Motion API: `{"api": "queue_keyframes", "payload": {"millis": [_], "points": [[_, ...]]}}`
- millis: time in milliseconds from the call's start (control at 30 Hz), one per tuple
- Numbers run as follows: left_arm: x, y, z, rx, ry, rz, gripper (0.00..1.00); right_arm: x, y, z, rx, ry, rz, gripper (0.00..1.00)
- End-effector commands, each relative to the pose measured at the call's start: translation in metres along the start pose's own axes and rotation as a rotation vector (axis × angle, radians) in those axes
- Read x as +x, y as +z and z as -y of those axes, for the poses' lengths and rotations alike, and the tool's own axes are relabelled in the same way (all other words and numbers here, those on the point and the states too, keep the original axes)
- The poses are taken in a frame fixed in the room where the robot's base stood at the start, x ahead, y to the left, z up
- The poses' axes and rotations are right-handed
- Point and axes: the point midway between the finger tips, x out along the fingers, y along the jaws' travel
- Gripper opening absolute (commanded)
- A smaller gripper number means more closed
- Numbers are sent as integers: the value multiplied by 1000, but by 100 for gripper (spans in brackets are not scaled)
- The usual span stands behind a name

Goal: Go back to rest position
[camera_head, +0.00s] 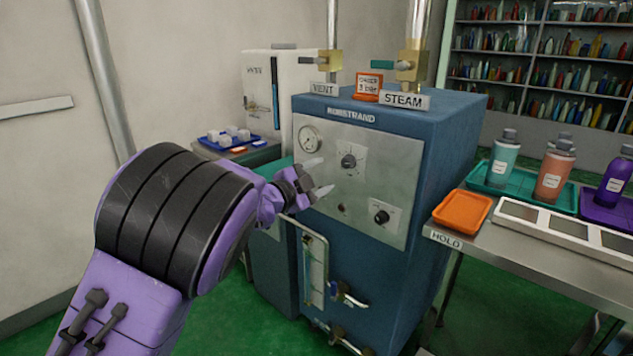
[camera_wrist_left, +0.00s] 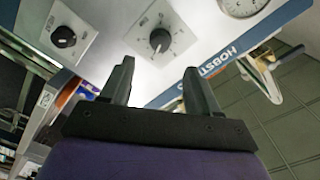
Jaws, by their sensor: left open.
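My left gripper (camera_head: 322,177) is open and empty in front of the grey control panel of the blue machine (camera_head: 440,125). Its two fingers point at the panel, below the round gauge (camera_head: 309,139) and beside the upper dial (camera_head: 348,160). The left wrist view shows the two dark fingers (camera_wrist_left: 158,90) apart with nothing between them. The upper dial also shows just beyond them in that view (camera_wrist_left: 160,40). I cannot tell whether a finger touches the panel. My right gripper is in neither view.
A steel table (camera_head: 520,240) at the right holds an orange tray (camera_head: 462,211), a green tray with bottles and a purple bottle (camera_head: 615,180). A blue tray with white pieces (camera_head: 228,141) stands behind at left. Pipes and valves (camera_head: 345,297) stick out of the machine's lower front.

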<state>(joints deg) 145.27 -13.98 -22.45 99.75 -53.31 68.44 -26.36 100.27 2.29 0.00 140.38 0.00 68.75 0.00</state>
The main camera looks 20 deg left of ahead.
Motion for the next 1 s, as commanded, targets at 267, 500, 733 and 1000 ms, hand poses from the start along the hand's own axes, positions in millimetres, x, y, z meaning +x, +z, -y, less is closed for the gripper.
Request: {"api": "queue_keyframes", "payload": {"millis": [267,500,733,1000], "points": [[-16,0,0,1,0,-1,61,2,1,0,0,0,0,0],[-16,0,0,1,1,-1,61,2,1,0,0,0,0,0],[-30,21,-5,-264,-93,64,61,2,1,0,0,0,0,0],[-144,141,-169,-983,-260,555,61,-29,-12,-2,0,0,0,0]]}}
